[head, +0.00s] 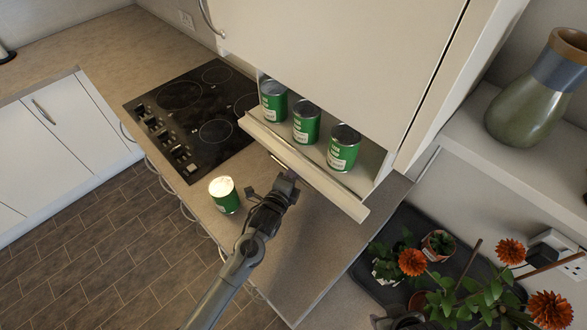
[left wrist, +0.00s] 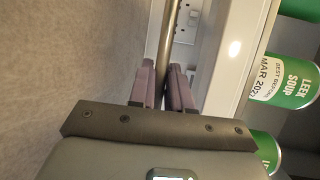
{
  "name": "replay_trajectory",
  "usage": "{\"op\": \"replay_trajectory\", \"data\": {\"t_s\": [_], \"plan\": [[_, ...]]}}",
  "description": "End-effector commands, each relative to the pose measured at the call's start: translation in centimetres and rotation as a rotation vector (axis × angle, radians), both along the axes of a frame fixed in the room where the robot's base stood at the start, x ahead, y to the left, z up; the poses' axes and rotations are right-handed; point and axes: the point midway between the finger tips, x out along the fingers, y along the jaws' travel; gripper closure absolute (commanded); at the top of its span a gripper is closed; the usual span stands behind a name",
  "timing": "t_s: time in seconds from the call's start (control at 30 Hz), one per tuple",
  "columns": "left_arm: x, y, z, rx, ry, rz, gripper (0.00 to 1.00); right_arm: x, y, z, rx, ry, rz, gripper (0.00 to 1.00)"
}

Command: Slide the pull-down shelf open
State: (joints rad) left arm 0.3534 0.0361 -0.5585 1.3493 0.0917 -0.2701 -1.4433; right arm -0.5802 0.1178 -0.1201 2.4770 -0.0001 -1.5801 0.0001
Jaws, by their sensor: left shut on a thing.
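The pull-down shelf (head: 300,166) sticks out below a cream wall cabinet, with a pale front ledge and several green soup cans standing on it. A thin metal bar handle (head: 281,161) runs along its front edge; it also shows in the left wrist view (left wrist: 168,40). My left gripper (head: 288,178) is at this handle, with its fingers (left wrist: 166,86) shut around the bar. The cans show at the right of the left wrist view, one labelled leek soup (left wrist: 287,80). A grey part at the head view's bottom edge may be my right gripper (head: 402,321); its fingers are unclear.
An open-topped green can (head: 225,195) stands on the counter (head: 300,240) left of my left gripper. A black hob (head: 195,115) lies behind it. Orange-flowered plants (head: 440,262) crowd the lower right, and a vase (head: 540,95) stands on a side shelf.

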Motion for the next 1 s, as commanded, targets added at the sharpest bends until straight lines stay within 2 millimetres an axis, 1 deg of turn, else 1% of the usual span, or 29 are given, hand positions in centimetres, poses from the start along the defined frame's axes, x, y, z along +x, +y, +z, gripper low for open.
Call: {"op": "replay_trajectory", "data": {"t_s": [0.23,0.27,0.3,0.37,0.4,0.77,0.87,1.0], "plan": [[0.0,0.0,0.2,-0.001,-0.001,0.001,1.00,0.0,0.0,0.3,0.002,-0.004,-0.001,0.57],[0.0,0.0,0.3,-0.002,-0.002,0.001,0.79,0.0,0.0,0.3,0.002,-0.004,-0.001,0.57],[0.0,0.0,0.3,-0.002,-0.003,0.001,0.73,0.0,0.0,0.3,0.002,-0.004,-0.001,0.57],[0.0,0.0,0.3,-0.002,-0.002,0.000,0.63,0.0,0.0,0.3,0.002,-0.004,-0.001,0.57],[0.0,0.0,0.3,-0.002,-0.002,0.000,0.61,0.0,0.0,0.3,0.002,-0.004,-0.001,0.57],[-0.3,0.1,0.3,-0.002,-0.002,0.000,0.61,0.0,0.0,0.3,-0.001,-0.003,0.002,0.57],[-0.9,0.4,0.3,-0.002,-0.001,0.000,0.61,0.0,-0.1,0.2,-0.004,-0.004,0.003,0.57],[-2.4,1.0,0.6,-0.002,-0.002,0.000,0.61,0.0,-0.1,0.0,-0.006,-0.004,0.004,0.57]]}}
